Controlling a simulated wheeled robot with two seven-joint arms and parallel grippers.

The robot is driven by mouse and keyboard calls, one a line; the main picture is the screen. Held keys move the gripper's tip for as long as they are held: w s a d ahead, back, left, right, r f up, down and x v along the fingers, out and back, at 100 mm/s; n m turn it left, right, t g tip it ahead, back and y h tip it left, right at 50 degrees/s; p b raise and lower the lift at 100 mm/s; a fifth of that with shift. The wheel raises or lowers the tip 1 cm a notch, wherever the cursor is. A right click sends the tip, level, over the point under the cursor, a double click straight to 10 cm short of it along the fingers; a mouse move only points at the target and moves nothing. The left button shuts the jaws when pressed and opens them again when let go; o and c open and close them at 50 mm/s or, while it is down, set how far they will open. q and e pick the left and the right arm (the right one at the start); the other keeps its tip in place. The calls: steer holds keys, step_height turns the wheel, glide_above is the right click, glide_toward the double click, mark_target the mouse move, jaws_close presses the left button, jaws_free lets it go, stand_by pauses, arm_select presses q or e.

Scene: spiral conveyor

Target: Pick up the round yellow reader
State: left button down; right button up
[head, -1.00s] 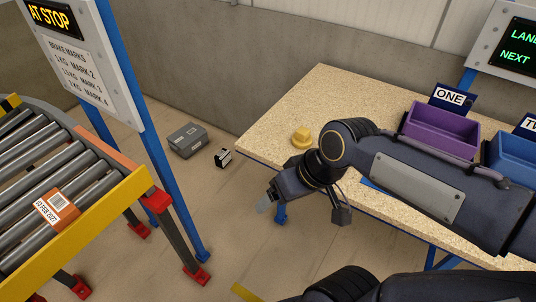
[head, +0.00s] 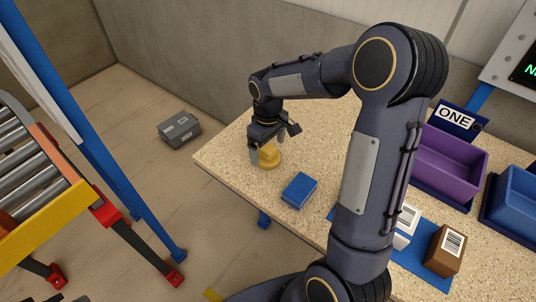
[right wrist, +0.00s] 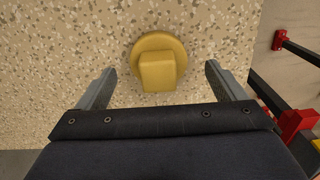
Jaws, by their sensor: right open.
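The round yellow reader (head: 268,157) stands on the speckled table (head: 225,158) near its left corner. It has a round base and a blocky upper part. My right gripper (head: 267,155) is open just above and around it in the head view, partly hiding it. In the right wrist view the reader (right wrist: 157,66) lies ahead of the open fingers of my right gripper (right wrist: 158,88), roughly centred between them. The fingers do not visibly touch it. My left gripper is not in view.
A blue box (head: 299,190) lies on the table close to the reader. A brown box (head: 445,251) and a purple bin (head: 448,165) are farther right. My right arm spans the table. A roller conveyor (head: 30,190) stands at left; a grey box (head: 179,129) is on the floor.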

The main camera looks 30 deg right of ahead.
mark_target(268, 148)
step_height(268, 148, down, 3)
steer(key=shift+w+d+r, duration=0.1)
steer(key=shift+r, duration=0.05)
steer(key=shift+f, duration=0.3)
steer(key=shift+c, duration=0.3)
steer(key=c, duration=1.1)
steer(key=shift+o, duration=0.2)
steer(key=shift+r, duration=0.1)
